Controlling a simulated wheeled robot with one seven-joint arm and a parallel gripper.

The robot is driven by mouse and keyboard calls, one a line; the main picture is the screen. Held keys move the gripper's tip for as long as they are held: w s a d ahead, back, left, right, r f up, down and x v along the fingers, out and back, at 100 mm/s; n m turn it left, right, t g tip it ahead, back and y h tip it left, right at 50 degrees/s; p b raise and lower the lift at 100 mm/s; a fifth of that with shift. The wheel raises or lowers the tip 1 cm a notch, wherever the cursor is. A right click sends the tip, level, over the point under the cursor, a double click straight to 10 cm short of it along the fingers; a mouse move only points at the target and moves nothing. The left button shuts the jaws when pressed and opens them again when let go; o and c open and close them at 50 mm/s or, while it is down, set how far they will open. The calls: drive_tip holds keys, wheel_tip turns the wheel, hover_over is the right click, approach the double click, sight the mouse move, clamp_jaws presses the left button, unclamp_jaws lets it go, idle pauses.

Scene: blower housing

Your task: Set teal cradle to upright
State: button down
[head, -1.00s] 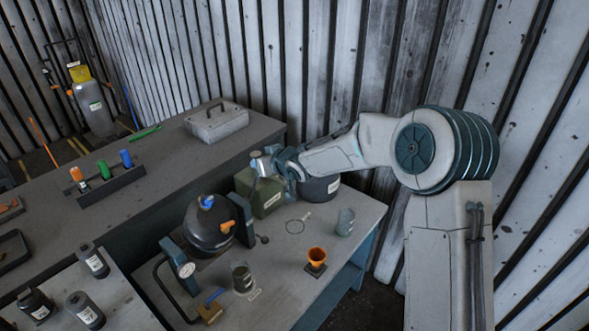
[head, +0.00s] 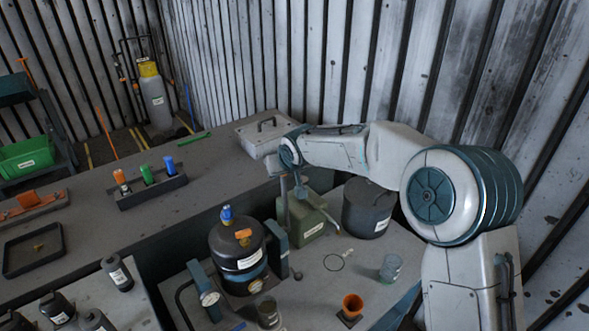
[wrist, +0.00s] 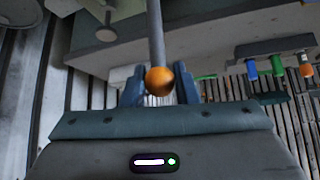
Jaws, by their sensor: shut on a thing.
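The teal cradle (head: 281,243) stands on the near bench, its uprights on both sides of a dark tank (head: 237,266) with a blue cap. The tank looks close to upright. A round dial (head: 210,298) is on its left upright. My gripper (head: 288,163) is above and behind the right upright. In the wrist view my gripper (wrist: 160,88) is shut on the orange ball knob (wrist: 159,80) of a grey rod (wrist: 156,35). In the head view the rod (head: 284,205) runs down toward the cradle's right side. I cannot see clearly where its lower end joins.
An olive canister (head: 305,222) and a dark pot (head: 368,208) stand behind the cradle. An orange funnel (head: 352,306) and a grey cup (head: 393,268) are at the right. A grey box (head: 262,135) and a bottle rack (head: 152,190) sit on the back bench.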

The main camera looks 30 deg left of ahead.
drive_tip(key=shift+f, duration=0.35)
drive_tip(key=c, duration=1.5)
unclamp_jaws()
drive_tip(key=shift+s, duration=0.1)
drive_tip(key=shift+c, duration=0.2)
drive_tip(key=o, duration=0.4)
drive_tip(key=shift+a, duration=0.25)
drive_tip(key=shift+r, duration=0.1)
drive_tip(key=shift+d+r, duration=0.15)
drive_tip(key=shift+d, duration=0.05)
drive_tip(key=shift+d+r, duration=0.1)
drive_tip(key=shift+r, duration=0.15)
drive_tip(key=b+v, duration=0.3)
drive_tip(key=v, duration=1)
drive_tip(key=shift+s, duration=0.2)
